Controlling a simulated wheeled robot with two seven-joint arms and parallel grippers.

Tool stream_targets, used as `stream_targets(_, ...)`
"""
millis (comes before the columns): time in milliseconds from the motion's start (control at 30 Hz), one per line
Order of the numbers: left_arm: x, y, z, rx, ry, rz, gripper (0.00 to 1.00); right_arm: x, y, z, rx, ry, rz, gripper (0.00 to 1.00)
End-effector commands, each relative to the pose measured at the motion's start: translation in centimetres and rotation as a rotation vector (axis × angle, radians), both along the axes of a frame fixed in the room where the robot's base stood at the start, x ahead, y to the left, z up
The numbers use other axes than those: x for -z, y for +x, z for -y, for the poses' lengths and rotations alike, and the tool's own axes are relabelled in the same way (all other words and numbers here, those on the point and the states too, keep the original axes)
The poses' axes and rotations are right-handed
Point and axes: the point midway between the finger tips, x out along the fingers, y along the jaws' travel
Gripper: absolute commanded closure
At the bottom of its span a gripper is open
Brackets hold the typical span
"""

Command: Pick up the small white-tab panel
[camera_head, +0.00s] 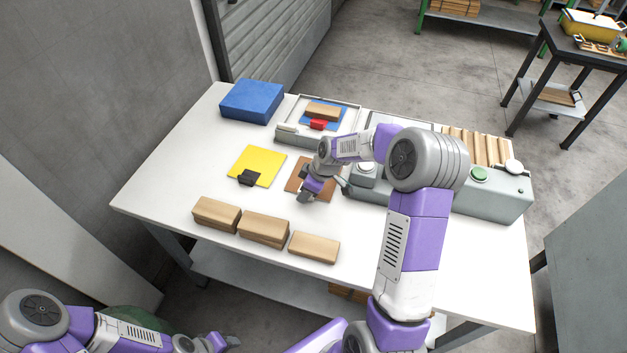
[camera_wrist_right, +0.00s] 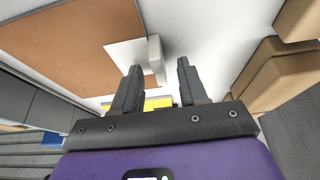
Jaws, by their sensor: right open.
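The panel is a flat brown sheet (camera_head: 293,186) on the white table, partly hidden by my right gripper in the head view. In the right wrist view the brown panel (camera_wrist_right: 75,45) carries a white square patch with a raised white tab (camera_wrist_right: 155,52). My right gripper (camera_head: 305,198) is over the panel's near edge, and it is open. In the right wrist view its two fingers (camera_wrist_right: 158,72) are apart, with the tab just beyond them, near the left finger; contact cannot be told. My left gripper (camera_head: 232,341) is low at the bottom edge, away from the table; its jaws are unclear.
A yellow panel with a black tab (camera_head: 258,165) lies left of the brown one. Several wooden blocks (camera_head: 264,228) line the near edge. A blue box (camera_head: 252,101), a tray (camera_head: 350,108) and a grey machine with a green button (camera_head: 495,196) stand behind and right.

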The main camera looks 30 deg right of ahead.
Motion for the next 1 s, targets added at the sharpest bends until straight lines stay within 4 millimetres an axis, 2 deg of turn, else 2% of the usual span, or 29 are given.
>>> stream_targets(33,0.0,0.0,0.0,0.000,0.000,0.000,0.57,0.0,0.0,0.0,0.000,0.000,0.000,0.60)
stream_targets(300,0.0,0.0,0.0,0.000,0.000,0.000,0.57,0.0,0.0,0.0,0.000,0.000,0.000,1.00)
stream_targets(667,-0.1,0.0,0.0,0.000,0.000,0.000,0.57,-0.3,0.0,0.0,0.000,0.000,0.001,1.00)
stream_targets(767,-0.4,0.0,0.0,0.000,0.000,0.000,0.57,-1.3,0.1,0.1,0.000,-0.001,0.004,1.00)
stream_targets(1000,-1.7,0.0,0.0,0.000,0.000,0.000,0.57,-6.2,0.1,0.0,0.000,-0.002,0.006,1.00)
